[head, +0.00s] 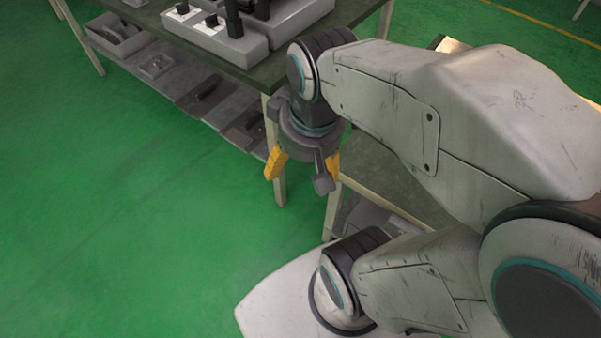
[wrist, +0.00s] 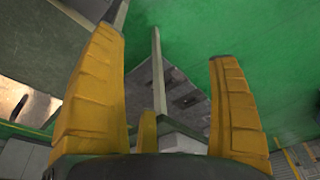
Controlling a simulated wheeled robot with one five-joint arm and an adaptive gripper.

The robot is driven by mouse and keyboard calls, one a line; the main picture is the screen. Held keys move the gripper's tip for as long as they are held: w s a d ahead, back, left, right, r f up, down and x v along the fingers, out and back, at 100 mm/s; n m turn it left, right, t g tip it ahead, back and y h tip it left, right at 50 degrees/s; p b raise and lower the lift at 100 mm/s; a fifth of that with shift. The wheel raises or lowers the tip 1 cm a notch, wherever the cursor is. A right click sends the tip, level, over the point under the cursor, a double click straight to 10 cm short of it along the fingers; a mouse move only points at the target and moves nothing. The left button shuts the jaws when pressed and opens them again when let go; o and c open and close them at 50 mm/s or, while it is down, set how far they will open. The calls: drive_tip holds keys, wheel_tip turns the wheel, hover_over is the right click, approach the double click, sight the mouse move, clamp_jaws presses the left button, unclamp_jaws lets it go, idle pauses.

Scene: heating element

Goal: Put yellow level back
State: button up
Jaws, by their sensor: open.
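I cannot make out the yellow level in either view. My gripper (head: 302,174) hangs pointing down beside the front legs of the workbench, over the green floor, in the head view. Its yellow fingers are spread apart. In the wrist view my gripper (wrist: 163,45) shows two large yellow fingers wide apart with nothing between them. A short yellow piece between their bases looks like another finger. Parts of the benches are hidden behind my arm.
A workbench (head: 170,36) with a dark green top stands at the upper left. It bears a grey tray (head: 228,45) with black and white parts. Its lower shelf (head: 178,88) holds grey bins and dark flat items. Another bench is partly behind my arm. Green floor (head: 110,230) is clear at left.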

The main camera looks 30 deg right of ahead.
drive_tip(key=shift+s+a+f+n, duration=0.3)
drive_tip(key=shift+s+a, duration=0.1)
drive_tip(key=shift+s, duration=0.15)
drive_tip(key=shift+s+a+f+n, duration=0.2)
drive_tip(key=shift+s+a+f, duration=0.15)
drive_tip(key=shift+s, duration=0.2)
drive_tip(key=shift+r, duration=0.2)
wheel_tip(320, 180, up, 12)
drive_tip(key=t+p, duration=0.1)
drive_tip(key=p, duration=0.9)
drive_tip(key=shift+f+p, duration=0.2)
drive_tip(key=shift+p, duration=0.2)
drive_tip(key=shift+s, duration=0.1)
